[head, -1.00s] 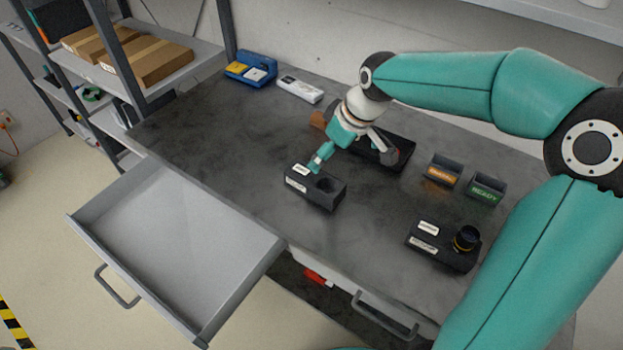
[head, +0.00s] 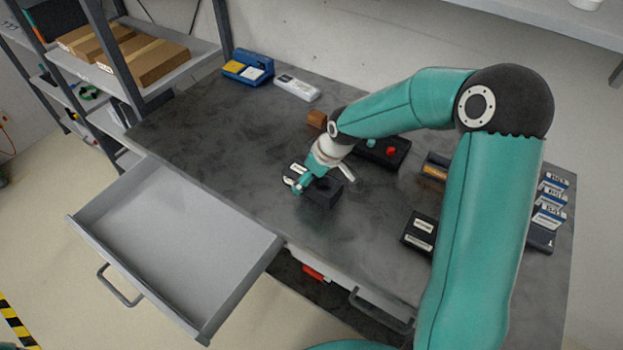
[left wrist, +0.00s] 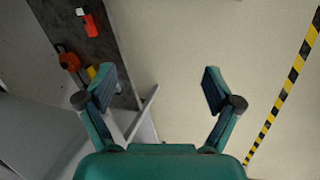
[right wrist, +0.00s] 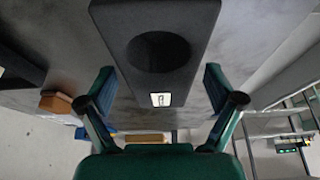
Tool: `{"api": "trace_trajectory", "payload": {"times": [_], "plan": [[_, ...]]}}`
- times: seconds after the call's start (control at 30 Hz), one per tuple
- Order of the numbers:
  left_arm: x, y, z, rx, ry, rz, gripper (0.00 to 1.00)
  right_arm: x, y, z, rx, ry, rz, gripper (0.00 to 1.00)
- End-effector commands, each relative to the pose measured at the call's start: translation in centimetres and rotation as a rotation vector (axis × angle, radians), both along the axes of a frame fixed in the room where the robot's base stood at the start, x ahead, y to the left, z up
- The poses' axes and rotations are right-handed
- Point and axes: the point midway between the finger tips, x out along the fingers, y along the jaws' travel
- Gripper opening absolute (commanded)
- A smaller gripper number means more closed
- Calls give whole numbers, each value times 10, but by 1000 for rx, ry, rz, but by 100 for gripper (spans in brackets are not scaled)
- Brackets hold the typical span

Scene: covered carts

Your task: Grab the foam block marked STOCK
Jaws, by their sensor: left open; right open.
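A dark foam block (head: 325,197) with a round hole and a pale label lies on the grey workbench; I cannot read whether its label says STOCK. In the right wrist view the block (right wrist: 178,82) shows its empty hole and a small white label. My right gripper (head: 322,182) is open at this block, with its fingers (right wrist: 160,90) towards either side of it; contact is unclear. A second dark block (head: 418,234) with two pale labels lies to the right, partly hidden by my arm. My left gripper (left wrist: 160,88) is open and empty above the floor.
An open, empty drawer (head: 170,245) juts out at the front left. A black box with a red button (head: 385,152), a brown block (head: 317,119) and an orange-labelled bin (head: 435,170) stand behind the gripper.

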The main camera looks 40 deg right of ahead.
Motion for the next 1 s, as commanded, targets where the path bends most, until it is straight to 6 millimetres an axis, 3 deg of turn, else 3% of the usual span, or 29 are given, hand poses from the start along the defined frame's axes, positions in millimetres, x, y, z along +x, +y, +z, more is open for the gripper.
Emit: {"api": "trace_trajectory", "payload": {"times": [0.17,0.53,1.0], "plan": [[0,0,0,0,0,0,91,0,0,0,-1,0,0,90],[0,0,0,0,0,0,91,0,0,0,-1,0,0,28],[0,0,-2,0,0,0,91,1,-1,10,-2,-4,-1,26]]}}
